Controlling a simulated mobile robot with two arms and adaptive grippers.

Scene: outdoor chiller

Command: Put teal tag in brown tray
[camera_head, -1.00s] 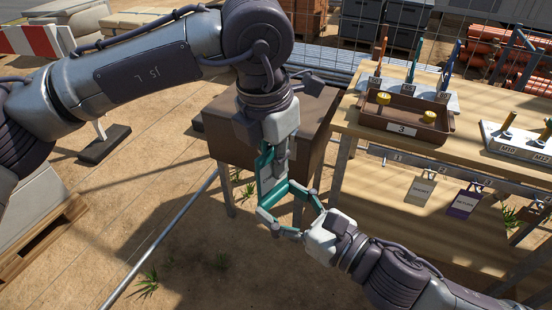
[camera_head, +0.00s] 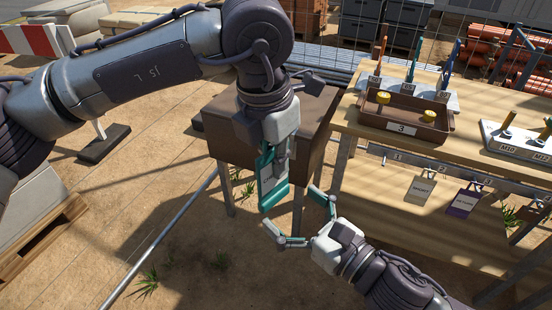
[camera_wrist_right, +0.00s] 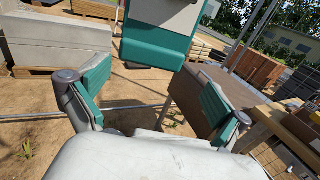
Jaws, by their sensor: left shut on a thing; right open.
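The teal tag (camera_head: 273,194) hangs upright below my left gripper (camera_head: 276,150), which is shut on its upper part. It also shows large at the top of the right wrist view (camera_wrist_right: 160,45), partly cut off. My right gripper (camera_head: 291,210) is open and empty, just below and right of the tag. Its two teal-padded fingers (camera_wrist_right: 153,100) stand apart on either side below the tag, not closed on it. The brown tray (camera_head: 402,139), marked 3, sits on the wooden table at the right, with two yellow items inside.
The wooden table (camera_head: 355,125) also bears a holder of upright tools and a grey block (camera_head: 520,147) marked M10 and M12. Below hang a beige tag (camera_head: 421,188) and a purple tag (camera_head: 465,203) on numbered hooks. A brown box-like table (camera_head: 225,130) stands behind my left gripper.

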